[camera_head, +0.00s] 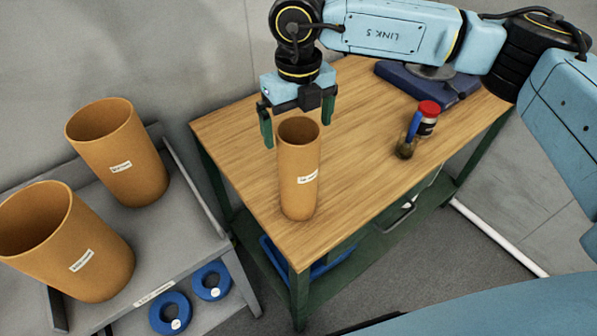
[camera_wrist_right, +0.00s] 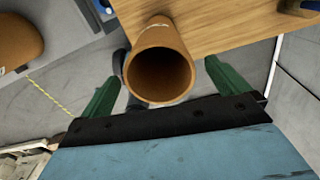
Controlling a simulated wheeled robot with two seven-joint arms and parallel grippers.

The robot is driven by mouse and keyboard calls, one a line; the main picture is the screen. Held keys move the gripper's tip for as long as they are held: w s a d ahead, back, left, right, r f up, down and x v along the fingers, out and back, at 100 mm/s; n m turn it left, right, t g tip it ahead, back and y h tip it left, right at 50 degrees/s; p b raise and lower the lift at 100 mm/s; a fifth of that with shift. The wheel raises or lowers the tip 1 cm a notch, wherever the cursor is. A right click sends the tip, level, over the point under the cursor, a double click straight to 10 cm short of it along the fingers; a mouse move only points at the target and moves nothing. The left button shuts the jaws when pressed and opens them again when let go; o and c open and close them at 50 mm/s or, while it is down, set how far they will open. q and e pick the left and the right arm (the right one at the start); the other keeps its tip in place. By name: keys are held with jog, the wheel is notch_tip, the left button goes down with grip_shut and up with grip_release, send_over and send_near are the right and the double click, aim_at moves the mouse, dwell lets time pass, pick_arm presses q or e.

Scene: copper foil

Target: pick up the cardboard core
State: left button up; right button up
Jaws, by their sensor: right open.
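The cardboard core (camera_head: 298,180) is a tall brown tube with a small white label. It stands upright near the front corner of the wooden table (camera_head: 360,150). My right gripper (camera_head: 297,118) is open above it, with its green fingers on either side of the tube's top end. In the right wrist view, the core's open mouth (camera_wrist_right: 158,75) lies between the spread fingers of the right gripper (camera_wrist_right: 160,90), with a gap on each side. My left gripper does not show.
Two wider brown tubes (camera_head: 118,150) (camera_head: 65,240) stand on a grey cart (camera_head: 190,225) at left, with blue rings (camera_head: 211,281) below. A red-capped jar (camera_head: 428,117), a blue-handled brush (camera_head: 408,140) and a dark blue device (camera_head: 440,85) sit on the table's far right. The table's middle is clear.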

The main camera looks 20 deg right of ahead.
aim_at(299, 143)
jog(key=shift+s+f+p, duration=0.1)
jog(key=shift+f+p, duration=0.35)
jog(key=shift+f, duration=1.95)
jog(key=c, duration=1.5)
